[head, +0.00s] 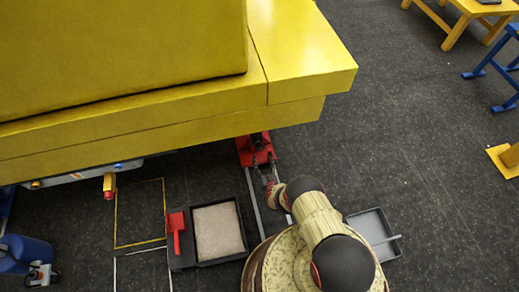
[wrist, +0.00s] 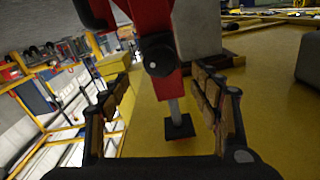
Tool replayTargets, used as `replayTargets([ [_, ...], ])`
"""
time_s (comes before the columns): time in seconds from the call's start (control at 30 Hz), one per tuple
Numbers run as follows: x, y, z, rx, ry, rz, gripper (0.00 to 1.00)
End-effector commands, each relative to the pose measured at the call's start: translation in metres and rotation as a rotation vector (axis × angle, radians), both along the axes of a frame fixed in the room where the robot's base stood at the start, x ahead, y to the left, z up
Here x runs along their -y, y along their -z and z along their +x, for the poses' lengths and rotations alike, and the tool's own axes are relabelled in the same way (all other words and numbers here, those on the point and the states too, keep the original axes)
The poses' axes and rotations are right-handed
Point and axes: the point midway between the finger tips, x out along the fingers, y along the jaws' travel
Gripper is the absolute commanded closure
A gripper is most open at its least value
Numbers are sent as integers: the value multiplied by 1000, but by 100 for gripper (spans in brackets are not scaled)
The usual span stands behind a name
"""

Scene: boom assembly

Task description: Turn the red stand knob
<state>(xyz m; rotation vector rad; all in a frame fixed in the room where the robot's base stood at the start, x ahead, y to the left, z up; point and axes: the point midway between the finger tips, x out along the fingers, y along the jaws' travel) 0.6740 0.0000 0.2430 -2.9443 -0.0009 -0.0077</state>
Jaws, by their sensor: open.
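The red stand (head: 254,147) is below the near edge of the big yellow body in the head view. In the wrist view the red stand (wrist: 150,20) is close up. A dark round knob (wrist: 160,56) with a small pale spot is on its face. A grey rod ending in a dark square plate extends from the red part. My gripper (wrist: 163,82) is open and empty, with one padded finger on each side of the stand in the picture. I cannot tell whether either finger touches it. In the head view my gripper is small and partly hidden by my arm.
The yellow body (head: 200,110) overhangs the stand. A black tray (head: 207,259) with pale contents and a red scoop (head: 175,232) lie left of my arm; a grey tray (head: 375,222) is right. A blue object (head: 25,255) is at far left.

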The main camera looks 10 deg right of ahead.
Motion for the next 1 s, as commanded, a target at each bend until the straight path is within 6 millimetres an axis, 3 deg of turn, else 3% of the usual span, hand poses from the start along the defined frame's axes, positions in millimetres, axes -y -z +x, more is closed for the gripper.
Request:
replayTargets([
  [0.23, 0, 2, 4, -4, 1, -118, 37],
  [0.7, 0, 4, 67, -5, 1, -116, 37],
  [1.0, 0, 2, 78, -6, 0, -115, 37],
])
